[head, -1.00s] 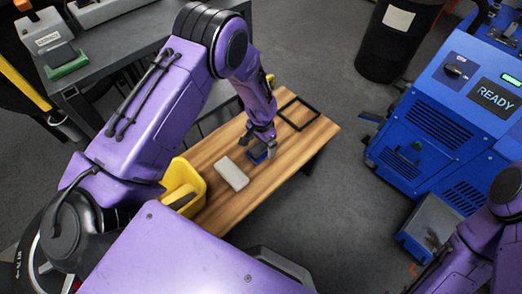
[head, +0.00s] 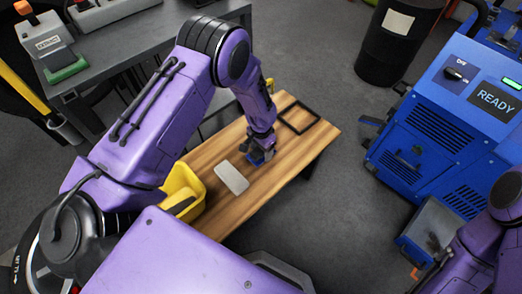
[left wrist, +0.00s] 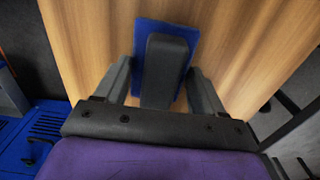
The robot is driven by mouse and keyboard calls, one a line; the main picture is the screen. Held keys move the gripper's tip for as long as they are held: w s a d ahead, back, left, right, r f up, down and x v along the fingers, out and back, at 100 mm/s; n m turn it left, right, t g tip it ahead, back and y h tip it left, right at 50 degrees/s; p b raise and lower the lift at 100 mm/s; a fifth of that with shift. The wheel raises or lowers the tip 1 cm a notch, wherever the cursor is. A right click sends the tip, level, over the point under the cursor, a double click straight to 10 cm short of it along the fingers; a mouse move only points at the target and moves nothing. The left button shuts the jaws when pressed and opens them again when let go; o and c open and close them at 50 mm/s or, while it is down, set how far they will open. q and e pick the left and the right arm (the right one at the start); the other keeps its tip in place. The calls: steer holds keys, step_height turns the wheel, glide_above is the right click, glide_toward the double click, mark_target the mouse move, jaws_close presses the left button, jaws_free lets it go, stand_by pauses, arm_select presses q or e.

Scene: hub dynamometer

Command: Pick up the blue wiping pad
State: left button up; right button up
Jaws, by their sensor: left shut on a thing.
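The blue wiping pad (head: 256,159) lies on the wooden table, mostly covered by my left gripper (head: 262,150) in the head view. In the left wrist view the pad (left wrist: 150,28) is a flat blue rectangle with a dark grey raised handle (left wrist: 165,65) along its middle. The fingers of my left gripper (left wrist: 162,85) stand on both sides of that handle, shut on it. I cannot tell whether the pad touches the table or is just above it. My right arm shows at the lower right of the head view, but its gripper is out of view.
A light grey block (head: 231,177) lies beside the pad. A yellow bin (head: 184,190) stands at the table's near left end. A black square frame (head: 299,117) lies at the far end of the wooden table (head: 232,218). A blue machine (head: 440,130) reading READY stands to the right.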

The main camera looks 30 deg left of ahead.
arm_select(q)
steer(key=s+d+r+p, duration=0.3)
steer(key=s+d+r, duration=0.1)
steer(key=s+r, duration=0.8)
steer(key=shift+s, duration=0.75)
